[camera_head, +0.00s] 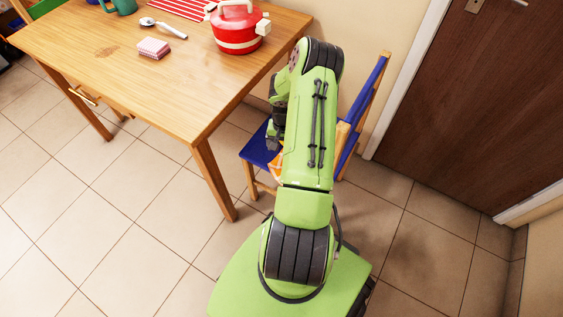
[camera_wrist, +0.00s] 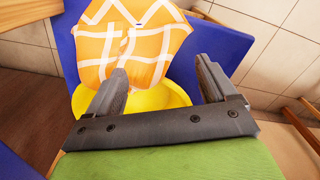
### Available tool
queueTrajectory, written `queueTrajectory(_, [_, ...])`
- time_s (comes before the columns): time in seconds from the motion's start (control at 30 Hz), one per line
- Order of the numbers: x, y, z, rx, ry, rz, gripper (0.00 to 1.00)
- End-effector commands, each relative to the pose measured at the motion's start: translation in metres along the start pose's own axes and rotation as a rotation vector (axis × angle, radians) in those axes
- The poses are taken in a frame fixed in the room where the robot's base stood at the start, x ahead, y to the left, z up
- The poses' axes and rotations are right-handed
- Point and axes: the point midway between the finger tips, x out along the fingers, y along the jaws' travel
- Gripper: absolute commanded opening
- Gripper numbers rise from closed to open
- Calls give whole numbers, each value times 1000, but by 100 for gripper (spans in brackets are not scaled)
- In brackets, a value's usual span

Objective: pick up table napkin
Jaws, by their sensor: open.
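An orange cloth with white check lines, likely the table napkin (camera_wrist: 130,35), lies against the blue chair (camera_wrist: 225,45) in the wrist view. Its lower edge reaches a yellow bowl (camera_wrist: 180,95). My gripper (camera_wrist: 162,70) is open and empty, its two fingers pointing at the cloth and bowl. I cannot tell whether the fingers touch either one. In the head view, a bit of orange (camera_head: 276,162) shows beside my arm at the chair; the arm hides most of it. My gripper (camera_head: 272,138) hangs over the blue seat there.
The wooden table (camera_head: 110,65) stands left of my arm. It holds a red pot (camera_head: 238,30), a small red-and-white folded item (camera_head: 153,48), a white-handled utensil (camera_head: 165,27) and a green mug (camera_head: 121,5). A brown door (camera_head: 480,100) is on the right.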

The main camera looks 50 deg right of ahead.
Motion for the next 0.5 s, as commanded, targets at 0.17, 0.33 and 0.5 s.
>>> queueTrajectory(0.17, [32,0,0,-1,-1,1,85])
queueTrajectory(0.33, [47,0,0,0,1,1,85])
queueTrajectory(0.5, [51,0,-1,-1,2,0,85])
